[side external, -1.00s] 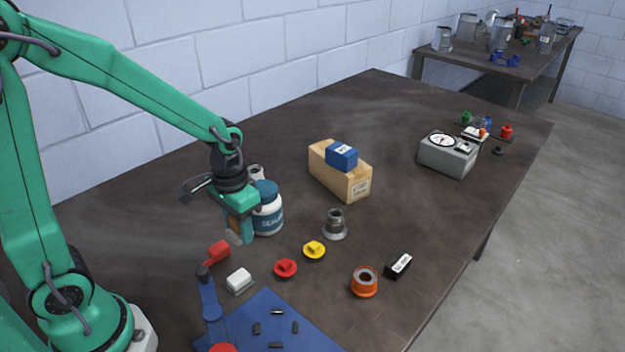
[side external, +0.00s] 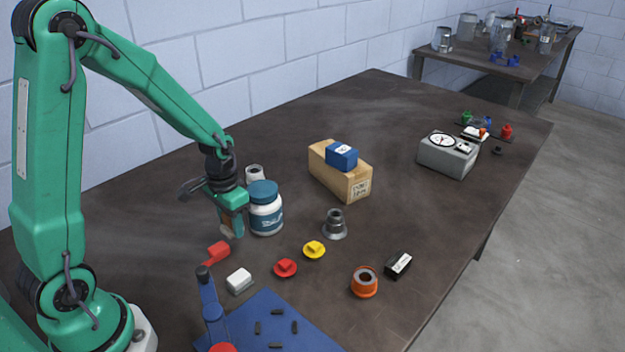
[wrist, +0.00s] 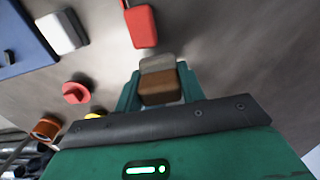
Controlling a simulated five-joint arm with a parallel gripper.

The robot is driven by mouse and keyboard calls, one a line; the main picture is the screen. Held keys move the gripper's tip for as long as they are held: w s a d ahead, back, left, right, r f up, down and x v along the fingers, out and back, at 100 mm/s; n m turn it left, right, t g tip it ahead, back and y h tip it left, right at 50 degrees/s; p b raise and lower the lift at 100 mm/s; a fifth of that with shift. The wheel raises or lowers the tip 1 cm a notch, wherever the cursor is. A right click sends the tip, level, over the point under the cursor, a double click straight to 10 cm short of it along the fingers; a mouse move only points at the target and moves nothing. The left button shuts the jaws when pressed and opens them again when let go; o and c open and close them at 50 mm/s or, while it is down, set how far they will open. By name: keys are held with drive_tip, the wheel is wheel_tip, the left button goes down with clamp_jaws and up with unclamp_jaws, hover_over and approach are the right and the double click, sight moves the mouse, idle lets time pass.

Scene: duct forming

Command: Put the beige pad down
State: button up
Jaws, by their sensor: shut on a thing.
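My gripper (side external: 233,224) is shut on the beige pad (side external: 226,231), whose lower end sticks out below the fingers. In the wrist view, my gripper (wrist: 159,88) has its green fingers on both sides of the pad (wrist: 157,64), which shows a greyish-beige part and a brown part. The pad is close above the dark table (side external: 300,122); I cannot tell whether it touches. My gripper is just left of the white jar with the teal lid (side external: 265,215).
A red block (side external: 218,251) lies just in front of my gripper, with a white block (side external: 239,280) nearer the camera. A blue mat (side external: 270,325), a red disc (side external: 285,267) and a yellow disc (side external: 314,249) are around. A cardboard box (side external: 340,178) stands behind. The table's left side is clear.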

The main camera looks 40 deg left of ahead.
sight(232, 231)
drive_tip(key=shift+f, duration=1.6)
drive_tip(key=shift+f, duration=0.1)
drive_tip(key=o, duration=1)
drive_tip(key=shift+c, duration=0.2)
wheel_tip(232, 231, up, 11)
drive_tip(key=shift+r, duration=0.65)
drive_tip(key=shift+r, duration=0.1)
